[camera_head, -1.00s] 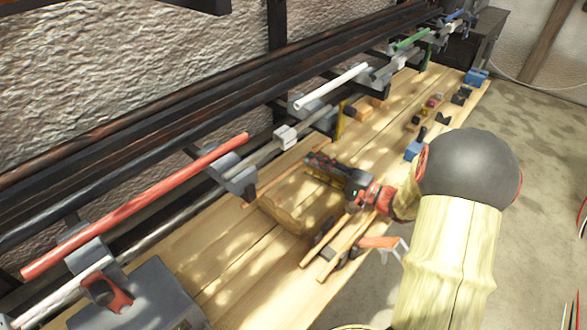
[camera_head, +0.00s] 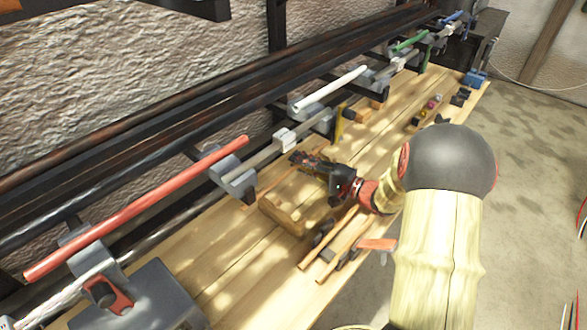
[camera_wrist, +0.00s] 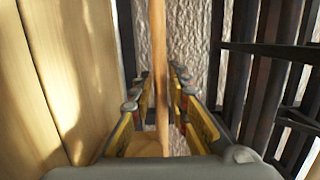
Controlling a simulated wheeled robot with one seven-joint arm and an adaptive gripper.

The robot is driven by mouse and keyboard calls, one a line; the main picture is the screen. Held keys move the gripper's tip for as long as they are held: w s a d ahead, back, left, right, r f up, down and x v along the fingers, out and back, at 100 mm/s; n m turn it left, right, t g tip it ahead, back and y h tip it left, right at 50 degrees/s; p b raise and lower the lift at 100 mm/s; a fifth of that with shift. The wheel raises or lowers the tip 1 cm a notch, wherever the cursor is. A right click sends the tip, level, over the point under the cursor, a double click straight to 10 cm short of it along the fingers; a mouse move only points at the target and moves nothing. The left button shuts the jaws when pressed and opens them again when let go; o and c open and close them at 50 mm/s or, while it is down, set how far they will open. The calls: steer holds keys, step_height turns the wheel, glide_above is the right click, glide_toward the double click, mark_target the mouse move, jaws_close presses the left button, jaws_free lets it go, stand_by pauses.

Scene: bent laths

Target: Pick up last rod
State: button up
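A thin light-brown wooden rod (camera_head: 268,186) lies along the back of the bench, behind a wooden block (camera_head: 290,207). My gripper (camera_head: 297,158) is over its far part and hides some of it. In the wrist view the rod (camera_wrist: 158,60) runs lengthwise between the two fingers of my gripper (camera_wrist: 162,85). The fingers stand apart with a narrow gap beside the rod, so I see no clear grip. Two more wooden rods (camera_head: 343,243) lie side by side near the bench's front edge.
A red rod (camera_head: 140,205) and a white rod (camera_head: 330,88) rest on grey holders along the wall. Dark rails run behind them. A grey box (camera_head: 140,295) stands at the near left.

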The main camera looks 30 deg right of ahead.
jaws_close()
stand_by(0.4)
